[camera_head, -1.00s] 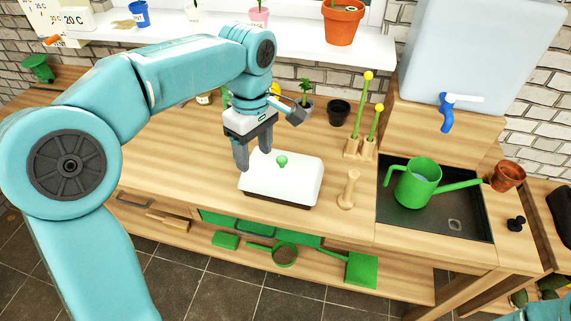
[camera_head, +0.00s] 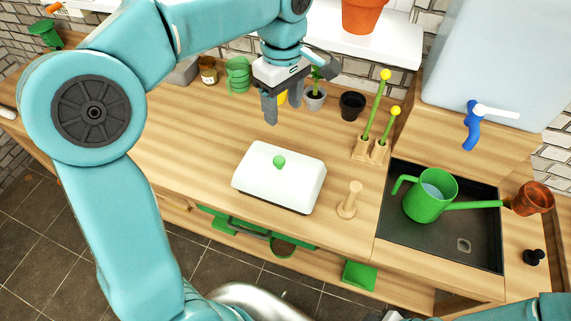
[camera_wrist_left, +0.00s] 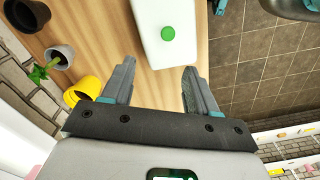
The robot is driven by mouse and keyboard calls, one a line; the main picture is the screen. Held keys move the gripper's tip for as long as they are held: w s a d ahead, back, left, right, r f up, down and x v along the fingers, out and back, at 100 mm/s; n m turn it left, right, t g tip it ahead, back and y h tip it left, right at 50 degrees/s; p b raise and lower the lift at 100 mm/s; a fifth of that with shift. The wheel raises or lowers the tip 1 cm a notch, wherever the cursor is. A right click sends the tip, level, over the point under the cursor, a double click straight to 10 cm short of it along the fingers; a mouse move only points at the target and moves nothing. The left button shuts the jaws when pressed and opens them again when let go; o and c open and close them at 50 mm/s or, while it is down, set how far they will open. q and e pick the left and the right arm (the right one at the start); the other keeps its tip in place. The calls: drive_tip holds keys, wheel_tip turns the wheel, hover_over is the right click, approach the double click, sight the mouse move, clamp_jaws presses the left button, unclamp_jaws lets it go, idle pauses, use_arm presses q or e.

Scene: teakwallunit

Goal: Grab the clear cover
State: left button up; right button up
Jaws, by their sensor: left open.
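The cover (camera_head: 279,182) is a whitish, boxy lid with a green knob (camera_head: 279,161) on top. It sits over a dark tray base on the wooden bench, in the middle of the head view. In the left wrist view the cover (camera_wrist_left: 160,45) lies beyond the fingertips, with its green knob (camera_wrist_left: 168,33) in sight. My left gripper (camera_head: 285,108) is open and empty, above the bench and behind the cover, apart from it. Its fingers also show in the left wrist view (camera_wrist_left: 157,80). My right gripper is not visible; only part of the right arm shows at the bottom right.
A wooden peg (camera_head: 349,199) stands right of the cover. A green watering can (camera_head: 429,200) is in the dark sink (camera_head: 440,245). The bench left of the cover is clear.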

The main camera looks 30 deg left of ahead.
use_arm(q)
hover_over(279, 160)
wheel_tip(279, 160, down, 5)
drive_tip(key=f, duration=0.2)
drive_tip(key=w+f, duration=0.1)
drive_tip(key=f, duration=0.2)
drive_tip(key=shift+f, duration=0.3)
drive_tip(key=shift+s+f, duration=0.1)
drive_tip(key=shift+s, duration=0.15)
wheel_tip(279, 160, down, 5)
drive_tip(key=shift+s+a+f+p, duration=0.1)
drive_tip(key=shift+s+p, duration=0.05)
drive_tip(key=shift+p, duration=0.5)
drive_tip(key=shift+s, duration=0.2)
drive_tip(key=shift+w, duration=0.15)
clamp_jaws()
